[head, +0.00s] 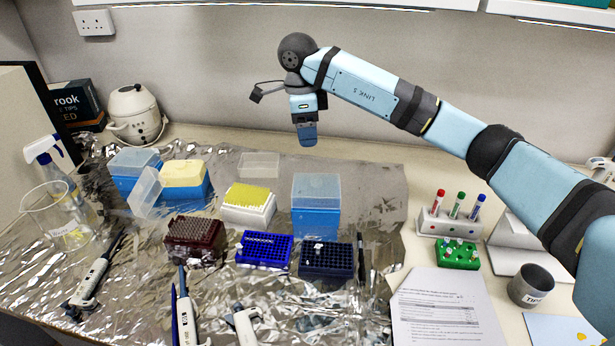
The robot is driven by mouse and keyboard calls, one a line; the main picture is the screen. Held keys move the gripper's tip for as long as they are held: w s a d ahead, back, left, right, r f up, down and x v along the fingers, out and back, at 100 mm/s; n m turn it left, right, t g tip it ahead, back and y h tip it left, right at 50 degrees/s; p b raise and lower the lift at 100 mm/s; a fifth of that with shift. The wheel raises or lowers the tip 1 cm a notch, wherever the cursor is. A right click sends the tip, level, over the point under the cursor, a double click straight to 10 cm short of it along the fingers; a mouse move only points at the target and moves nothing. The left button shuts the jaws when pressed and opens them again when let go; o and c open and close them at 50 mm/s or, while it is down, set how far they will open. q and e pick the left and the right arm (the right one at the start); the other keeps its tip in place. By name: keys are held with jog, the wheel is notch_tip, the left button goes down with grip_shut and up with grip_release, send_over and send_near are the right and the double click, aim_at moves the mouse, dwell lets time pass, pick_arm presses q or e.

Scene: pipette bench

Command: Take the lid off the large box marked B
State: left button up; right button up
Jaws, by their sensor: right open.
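A tall blue box (316,222) stands right of centre on the foil with a translucent lid (316,186) on top. Another large blue box (127,184) at the back left has a translucent lid (134,160) on it. A third blue box (187,196) stands open, showing yellowish contents, with its translucent lid tilted up at its left side. I cannot read a letter B on any of them. My right gripper (306,142) is open and empty, pointing down in the air above and behind the tall blue box. My left gripper is out of view.
A white box with yellow tips (249,209), a brown rack (194,241) and blue racks (264,249) stand close by. Pipettes (90,284) lie in front. A tube rack (448,222), papers (444,310) and a metal cup (531,286) are at right.

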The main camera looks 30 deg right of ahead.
send_over(316, 181)
jog(key=f, duration=0.7)
jog(key=shift+w+a+f+p, duration=0.15)
jog(key=shift+a+f+p, duration=0.1)
jog(key=shift+a+p, duration=0.1)
jog(key=shift+d+f+p, duration=0.2)
jog(key=shift+f+p, duration=0.05)
jog(key=shift+f, duration=1.2)
jog(key=shift+d+f+p, duration=0.15)
jog(key=shift+f+p, duration=0.1)
jog(key=shift+f, duration=1.15)
jog(key=c, duration=1)
